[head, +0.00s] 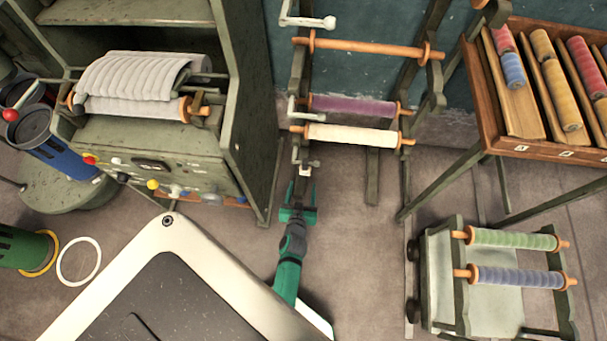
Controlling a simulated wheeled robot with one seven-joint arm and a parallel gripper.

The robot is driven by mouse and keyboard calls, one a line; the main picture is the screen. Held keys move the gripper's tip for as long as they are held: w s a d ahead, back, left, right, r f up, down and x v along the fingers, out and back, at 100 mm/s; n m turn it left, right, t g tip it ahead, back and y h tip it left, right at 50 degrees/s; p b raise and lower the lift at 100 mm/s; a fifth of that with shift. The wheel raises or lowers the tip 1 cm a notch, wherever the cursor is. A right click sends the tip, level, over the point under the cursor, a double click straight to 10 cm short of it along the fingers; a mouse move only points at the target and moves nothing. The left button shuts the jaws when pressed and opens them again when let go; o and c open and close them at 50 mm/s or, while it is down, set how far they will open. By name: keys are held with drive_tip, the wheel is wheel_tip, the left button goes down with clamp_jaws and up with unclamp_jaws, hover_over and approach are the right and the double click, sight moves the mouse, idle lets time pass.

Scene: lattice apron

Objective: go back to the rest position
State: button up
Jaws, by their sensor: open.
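My gripper (299,198) is green and sits at the end of my green and grey arm, just left of the picture's middle. It is open and points up the picture toward the foot of a roller rack (299,75). A small pale crank (306,172) on the rack shows just beyond the fingertips. I cannot tell whether the fingers touch it. No held object shows between the fingers.
The rack carries a white roll (350,134), a purple roll (352,106) and a bare wooden roller (365,47). A green machine (160,150) stands left. A cart (482,307) stands lower right, below a wooden spool tray (485,100). Bare floor (350,235) lies between.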

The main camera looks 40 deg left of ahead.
drive_tip(key=shift+s+d+r, duration=0.15)
drive_tip(key=shift+s+d, duration=0.05)
drive_tip(key=shift+s, duration=0.15)
drive_tip(key=s+d+r+m+t+h, duration=0.1)
drive_tip(key=s+d+r+m+h, duration=0.1)
drive_tip(key=s+d+r, duration=0.6)
drive_tip(key=s+d+r+m+t+h, duration=0.2)
drive_tip(key=s+d+r, duration=0.25)
drive_tip(key=d, duration=0.55)
drive_tip(key=s+d+r+h, duration=0.1)
drive_tip(key=s+d+r, duration=0.1)
drive_tip(key=r, duration=0.4)
drive_tip(key=s+d+r+m+h, duration=0.1)
drive_tip(key=s+d+r, duration=0.2)
drive_tip(key=r, duration=0.3)
drive_tip(key=s+d+r+m+t+h, duration=0.1)
drive_tip(key=s+d+r, duration=0.1)
drive_tip(key=r, duration=0.5)
drive_tip(key=shift+s+d, duration=0.4)
drive_tip(key=shift+d, duration=0.45)
